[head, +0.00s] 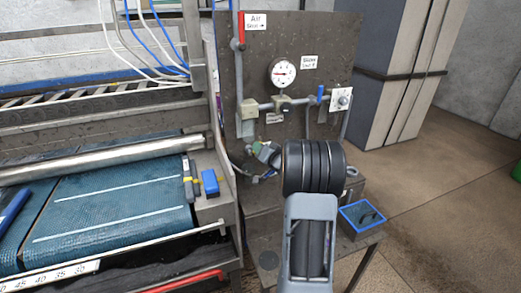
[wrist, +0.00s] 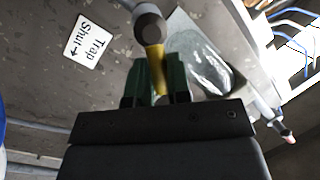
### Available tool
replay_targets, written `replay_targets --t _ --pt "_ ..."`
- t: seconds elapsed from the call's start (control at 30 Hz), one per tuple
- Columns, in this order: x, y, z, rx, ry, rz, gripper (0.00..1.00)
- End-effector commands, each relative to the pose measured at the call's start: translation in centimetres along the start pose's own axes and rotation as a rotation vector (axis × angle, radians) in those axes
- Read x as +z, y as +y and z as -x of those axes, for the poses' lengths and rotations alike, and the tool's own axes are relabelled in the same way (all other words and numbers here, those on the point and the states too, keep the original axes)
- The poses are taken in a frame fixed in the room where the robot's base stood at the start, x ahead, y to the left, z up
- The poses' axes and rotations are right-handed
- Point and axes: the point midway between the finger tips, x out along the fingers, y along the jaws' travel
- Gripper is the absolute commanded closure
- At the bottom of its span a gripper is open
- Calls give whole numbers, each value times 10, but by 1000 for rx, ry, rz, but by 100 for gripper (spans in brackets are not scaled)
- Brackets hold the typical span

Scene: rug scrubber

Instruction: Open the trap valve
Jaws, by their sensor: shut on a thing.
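The trap valve shows in the wrist view as a round grey body (wrist: 149,32) with a yellow lever (wrist: 156,66) pointing toward me. My gripper (wrist: 158,80) has two green fingers, one on each side of the yellow lever, and is shut on it. A white label reading "Trap Shut" with an arrow (wrist: 87,38) is on the grey panel left of the valve. In the head view my gripper (head: 262,150) is at the lower part of the panel. The valve is too small and covered to make out there.
The grey panel (head: 262,60) also carries a red lever (head: 241,27), a gauge (head: 283,73) and a blue handle (head: 320,92). The roller machine (head: 110,200) stands close on the left. A blue-rimmed tray (head: 361,217) is at the right. Floor farther right is open.

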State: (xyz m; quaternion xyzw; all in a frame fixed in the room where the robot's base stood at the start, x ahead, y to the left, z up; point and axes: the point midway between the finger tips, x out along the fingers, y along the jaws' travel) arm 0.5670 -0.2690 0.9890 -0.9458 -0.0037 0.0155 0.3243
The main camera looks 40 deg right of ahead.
Motion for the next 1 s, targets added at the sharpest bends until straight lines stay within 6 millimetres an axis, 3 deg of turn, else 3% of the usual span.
replay_targets --t 0.2,0.47,0.5,0.7,1.0 --pt "0 -7 -1 29 -32 154 100" --pt "0 -7 -1 30 -33 158 100" --pt "0 -7 -2 30 -33 158 78" --pt "0 -6 -1 30 -33 157 59" --pt "0 -6 1 31 -32 156 57"
